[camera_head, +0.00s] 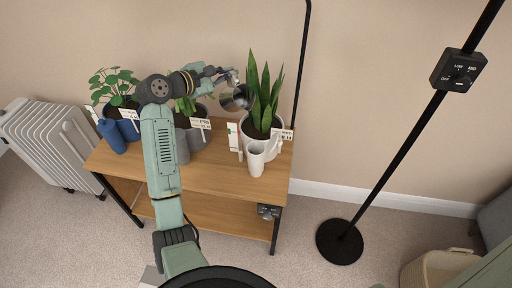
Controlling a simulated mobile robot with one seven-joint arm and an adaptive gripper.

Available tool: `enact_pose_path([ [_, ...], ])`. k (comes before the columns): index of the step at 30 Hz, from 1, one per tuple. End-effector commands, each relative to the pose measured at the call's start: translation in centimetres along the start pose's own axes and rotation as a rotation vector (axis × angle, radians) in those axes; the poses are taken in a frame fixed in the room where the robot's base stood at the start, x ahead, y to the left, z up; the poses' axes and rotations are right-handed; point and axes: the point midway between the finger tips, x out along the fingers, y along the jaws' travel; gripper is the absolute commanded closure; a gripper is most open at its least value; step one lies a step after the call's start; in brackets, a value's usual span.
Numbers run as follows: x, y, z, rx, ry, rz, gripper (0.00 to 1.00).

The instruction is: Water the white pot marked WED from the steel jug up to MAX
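The white pot (270,148) holds a tall snake plant and stands at the right end of the wooden table. A white tag (282,134) hangs on its rim; its lettering is too small to read. A white upright gauge (234,136) stands at the pot's left; its MAX mark and level cannot be read. My gripper (232,78) is above and left of the pot and appears shut on the steel jug (236,99). The jug is off the table, seems tilted, and its mouth is near the pot's left rim. Whether water flows cannot be told.
Left on the table (220,178) are a tagged grey pot (198,138), a grey cylinder (182,146), a blue bottle (111,136) and a blue pot (129,130). A black lamp stand (392,172) rises at right.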

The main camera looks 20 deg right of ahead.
Motion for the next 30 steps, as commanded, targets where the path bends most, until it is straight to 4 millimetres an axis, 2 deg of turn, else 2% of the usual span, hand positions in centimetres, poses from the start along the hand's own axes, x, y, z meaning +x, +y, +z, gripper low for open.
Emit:
enact_pose_path([
  [8, -0.1, 0.2, 0.1, -0.005, -0.001, 0.0, 1.0],
  [14, -0.1, 1.1, 0.2, -0.082, 0.0, -0.032, 1.0],
  [23, 1.3, 1.1, -3.1, -0.364, -0.003, -0.142, 1.0],
  [28, 1.8, 1.9, -4.2, -0.509, -0.006, -0.201, 1.0],
  [30, 2.3, 1.4, -5.1, -0.572, -0.007, -0.226, 1.0],
])
